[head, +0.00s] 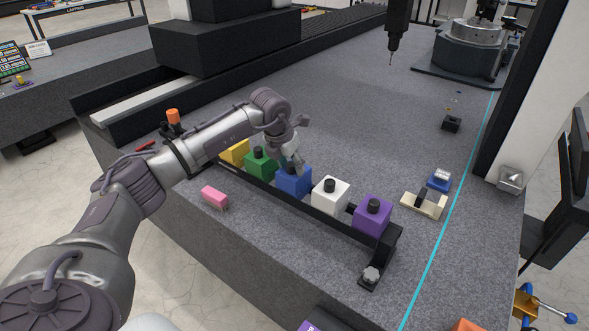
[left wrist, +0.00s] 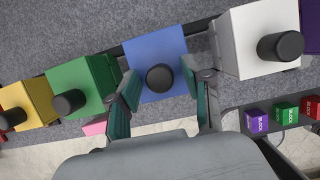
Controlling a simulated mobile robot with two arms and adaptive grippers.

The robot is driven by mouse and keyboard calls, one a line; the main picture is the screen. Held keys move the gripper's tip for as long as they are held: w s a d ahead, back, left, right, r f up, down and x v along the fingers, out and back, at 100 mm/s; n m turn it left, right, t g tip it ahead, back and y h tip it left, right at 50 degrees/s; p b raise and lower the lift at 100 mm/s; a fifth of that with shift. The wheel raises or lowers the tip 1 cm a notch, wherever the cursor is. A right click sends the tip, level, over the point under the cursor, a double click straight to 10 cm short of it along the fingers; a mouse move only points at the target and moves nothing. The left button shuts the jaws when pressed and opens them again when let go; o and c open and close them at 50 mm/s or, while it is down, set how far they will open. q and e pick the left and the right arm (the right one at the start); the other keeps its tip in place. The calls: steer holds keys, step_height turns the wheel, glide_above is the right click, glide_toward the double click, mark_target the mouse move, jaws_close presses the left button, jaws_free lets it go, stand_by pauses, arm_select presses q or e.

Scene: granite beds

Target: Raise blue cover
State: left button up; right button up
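The blue cover (head: 294,184) is a blue block with a black knob on top, in the middle of a row in a black rack. The gripper is open, with a gap beside the knob on both sides. My right gripper is not in view.
Yellow (head: 236,151) and green (head: 261,164) covers stand left of the blue one, white (head: 330,195) and purple (head: 373,215) ones right. A pink block (head: 215,196) lies in front on the granite.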

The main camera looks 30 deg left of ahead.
mark_target(286, 177)
arm_select(q)
steer(key=p+v, duration=0.4)
steer(key=v, duration=0.2)
stand_by(0.3)
steer(key=v, duration=1.2)
steer(key=shift+d, duration=0.1)
